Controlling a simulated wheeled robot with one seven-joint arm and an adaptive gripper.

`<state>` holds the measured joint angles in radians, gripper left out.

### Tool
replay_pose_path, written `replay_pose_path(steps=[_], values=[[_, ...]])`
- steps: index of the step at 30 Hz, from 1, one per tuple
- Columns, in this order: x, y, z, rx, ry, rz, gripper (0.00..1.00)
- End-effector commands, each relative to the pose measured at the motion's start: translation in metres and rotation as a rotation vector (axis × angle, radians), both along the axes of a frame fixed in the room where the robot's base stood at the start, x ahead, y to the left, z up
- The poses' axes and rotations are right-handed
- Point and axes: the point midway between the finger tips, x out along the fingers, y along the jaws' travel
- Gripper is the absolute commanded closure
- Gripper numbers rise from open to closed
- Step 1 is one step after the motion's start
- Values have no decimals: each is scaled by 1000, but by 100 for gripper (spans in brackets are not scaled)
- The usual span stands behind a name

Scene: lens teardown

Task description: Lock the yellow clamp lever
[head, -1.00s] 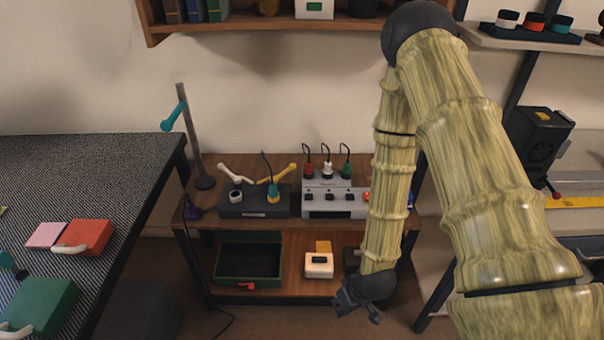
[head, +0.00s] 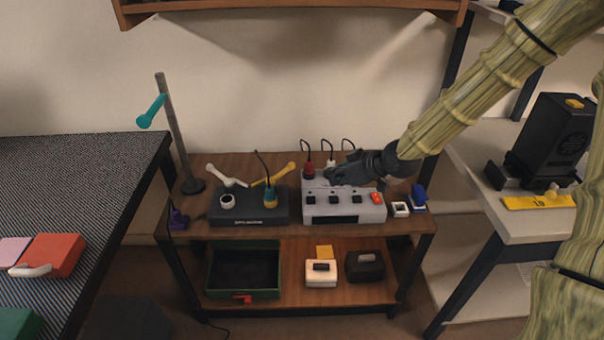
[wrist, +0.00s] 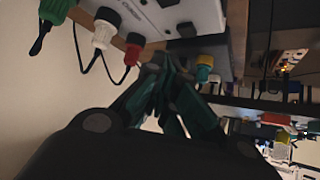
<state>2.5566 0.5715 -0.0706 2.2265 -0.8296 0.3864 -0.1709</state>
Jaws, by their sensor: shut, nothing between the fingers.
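The yellow clamp lever (head: 281,174) sticks up to the right at the back of a black box (head: 247,219) on the shelf unit's top. A white lever (head: 226,176) stands left of it, and a teal-and-yellow plug (head: 270,196) is in front. My gripper (head: 332,177) is shut and empty, over the back of the grey box, to the right of the yellow lever and apart from it. In the wrist view its fingers (wrist: 172,88) close together near the plugs. I cannot make out the yellow lever clearly there. The gripper covers the green plug in the head view.
The grey box (head: 343,210) carries a red plug (head: 309,170), a white plug (head: 331,165) and a row of switches close to my gripper. Cables arch above them. A grey post (head: 175,130) with a teal lever stands at left. A dark bin (head: 243,284) sits below.

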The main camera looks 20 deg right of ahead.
Motion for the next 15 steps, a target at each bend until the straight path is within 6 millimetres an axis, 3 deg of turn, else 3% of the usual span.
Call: replay_pose_path(steps=[15], values=[[5,4,-4,-2,-1,5,100]])
